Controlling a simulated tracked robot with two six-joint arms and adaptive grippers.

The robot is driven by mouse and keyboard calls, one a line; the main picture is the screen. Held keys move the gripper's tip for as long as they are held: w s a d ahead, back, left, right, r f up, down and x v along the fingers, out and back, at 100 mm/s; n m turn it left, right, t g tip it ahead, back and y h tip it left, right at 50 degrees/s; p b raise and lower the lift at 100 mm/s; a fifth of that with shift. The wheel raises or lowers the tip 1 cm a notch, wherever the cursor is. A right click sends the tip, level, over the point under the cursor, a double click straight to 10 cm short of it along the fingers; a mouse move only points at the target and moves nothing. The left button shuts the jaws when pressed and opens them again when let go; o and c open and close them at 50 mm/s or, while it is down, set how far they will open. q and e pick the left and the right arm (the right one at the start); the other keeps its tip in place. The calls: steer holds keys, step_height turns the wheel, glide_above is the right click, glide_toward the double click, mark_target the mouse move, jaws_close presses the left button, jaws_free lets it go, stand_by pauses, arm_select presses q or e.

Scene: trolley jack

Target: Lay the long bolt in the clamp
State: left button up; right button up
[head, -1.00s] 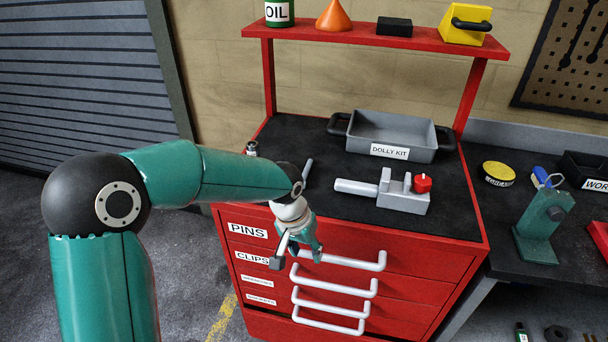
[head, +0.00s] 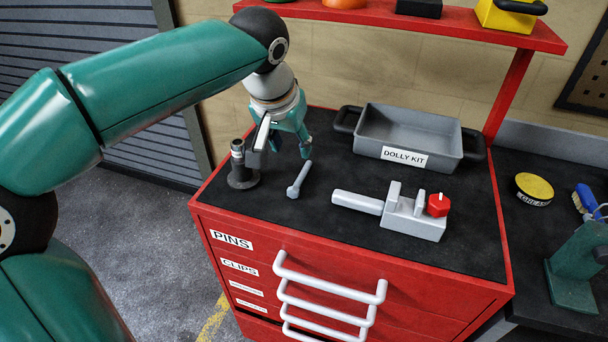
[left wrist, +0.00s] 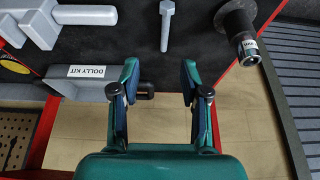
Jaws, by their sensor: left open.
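The long bolt (head: 299,180) is grey and lies on the black top of the red cabinet, left of the clamp. It also shows in the left wrist view (left wrist: 166,25), beyond the fingertips and roughly in line with the gap between them. The grey clamp (head: 413,221) with a red knob lies on the cabinet top to the right; part of it shows in the left wrist view (left wrist: 42,22). My left gripper (head: 285,143) is open and empty, above the cabinet top behind the bolt and apart from it. My right gripper is not in view.
A dark upright cylinder on a round base (head: 241,168) stands close left of the bolt. The grey DOLLY KIT tray (head: 462,147) stands behind the clamp. A red shelf (head: 400,22) crosses above the back. The cabinet top's front is clear.

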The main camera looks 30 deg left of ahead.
arm_select(q)
glide_above(298, 182)
steer(key=s+d, duration=0.1)
steer(key=s, duration=0.1)
step_height(298, 182, down, 10)
steer(key=shift+r, duration=0.1)
steer(key=shift+a+p+x, duration=0.15)
steer(key=shift+p+x, duration=0.05)
steer(key=shift+x, duration=1.15)
steer(key=shift+a+p+x, duration=0.1)
steer(key=shift+p+x, duration=0.05)
steer(key=shift+x, duration=1.15)
steer(key=shift+s, duration=0.2)
jaws_close()
